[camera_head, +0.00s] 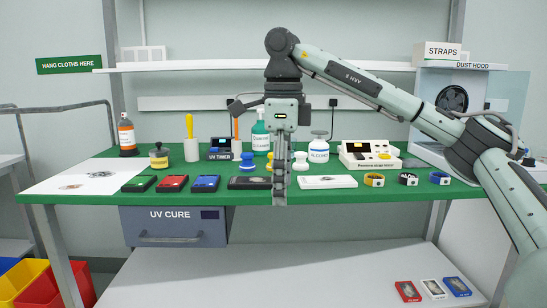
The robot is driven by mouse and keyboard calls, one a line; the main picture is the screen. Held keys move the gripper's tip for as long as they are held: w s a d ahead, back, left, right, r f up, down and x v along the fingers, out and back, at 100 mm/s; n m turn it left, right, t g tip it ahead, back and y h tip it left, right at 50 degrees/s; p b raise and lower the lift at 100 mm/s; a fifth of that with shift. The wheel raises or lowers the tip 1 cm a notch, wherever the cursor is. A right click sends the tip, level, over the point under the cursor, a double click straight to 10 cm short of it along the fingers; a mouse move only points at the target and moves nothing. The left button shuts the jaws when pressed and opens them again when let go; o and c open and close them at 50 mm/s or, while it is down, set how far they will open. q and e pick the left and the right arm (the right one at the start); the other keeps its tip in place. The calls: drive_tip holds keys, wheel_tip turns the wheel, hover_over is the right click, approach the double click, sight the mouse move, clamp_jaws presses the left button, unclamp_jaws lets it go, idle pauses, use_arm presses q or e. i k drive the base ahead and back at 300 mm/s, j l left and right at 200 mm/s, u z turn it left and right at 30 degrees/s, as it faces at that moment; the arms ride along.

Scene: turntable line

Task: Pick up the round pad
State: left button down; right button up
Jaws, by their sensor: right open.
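No thing in view can be told for certain as the round pad. Small knobbed pieces with round bases stand near the middle of the green table (80,199): a white one (300,163) just right of my right gripper, and others just left of it, partly hidden. My right gripper (279,198) points straight down at the table's front middle, seen edge-on, open, with nothing visible in it. It covers part of the table behind it. My left gripper is not in view.
Several flat coloured cases, including a red one (172,184), line the front edge. Watch-like bands, including a yellow one (374,180), lie at right. Bottles, a white machine (366,147) and the dust hood (440,125) stand behind. A shelf (200,67) hangs above.

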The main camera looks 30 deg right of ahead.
sight(270, 155)
drive_tip(key=i+l, duration=1.05)
drive_tip(key=i, duration=0.1)
